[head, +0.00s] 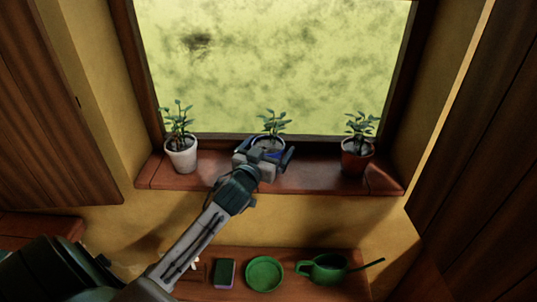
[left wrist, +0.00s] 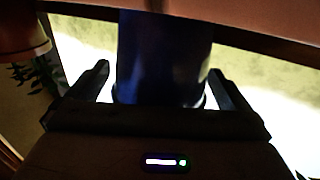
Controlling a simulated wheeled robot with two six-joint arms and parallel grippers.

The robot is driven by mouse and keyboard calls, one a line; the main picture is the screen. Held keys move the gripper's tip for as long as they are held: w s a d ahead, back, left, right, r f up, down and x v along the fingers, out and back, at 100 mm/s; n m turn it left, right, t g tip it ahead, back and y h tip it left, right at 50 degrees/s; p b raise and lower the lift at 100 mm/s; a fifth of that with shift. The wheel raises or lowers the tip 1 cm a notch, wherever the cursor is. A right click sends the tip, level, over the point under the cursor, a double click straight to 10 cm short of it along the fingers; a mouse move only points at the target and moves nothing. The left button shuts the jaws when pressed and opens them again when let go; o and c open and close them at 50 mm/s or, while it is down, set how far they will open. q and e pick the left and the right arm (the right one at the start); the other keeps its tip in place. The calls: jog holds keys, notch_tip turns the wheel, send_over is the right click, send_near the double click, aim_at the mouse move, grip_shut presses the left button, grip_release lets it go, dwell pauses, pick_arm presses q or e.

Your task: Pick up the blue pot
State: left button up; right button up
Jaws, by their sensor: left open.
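The blue pot (left wrist: 165,50) holds a green leafy plant (head: 270,122) and stands at the middle of the brick window sill. In the head view my left gripper largely covers the pot. My left gripper (head: 266,153) is open at the pot, reaching it from the front. In the left wrist view, its two fingers (left wrist: 161,82) lie on either side of the pot, with the pot between them. Some space shows beside the pot, and I cannot tell whether either finger touches it. My right gripper is not in view.
A white pot (head: 181,158) stands to the left on the sill (head: 215,165) and a red-brown pot (head: 356,158) to the right, both with plants. On the lower counter are a sponge (head: 224,273), a green plate (head: 264,273) and a green watering can (head: 325,268).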

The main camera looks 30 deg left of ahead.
pick_arm(q)
jog(key=shift+s, duration=0.1)
jog(key=c, duration=0.5)
jog(key=shift+r, duration=0.1)
jog(key=c, duration=1)
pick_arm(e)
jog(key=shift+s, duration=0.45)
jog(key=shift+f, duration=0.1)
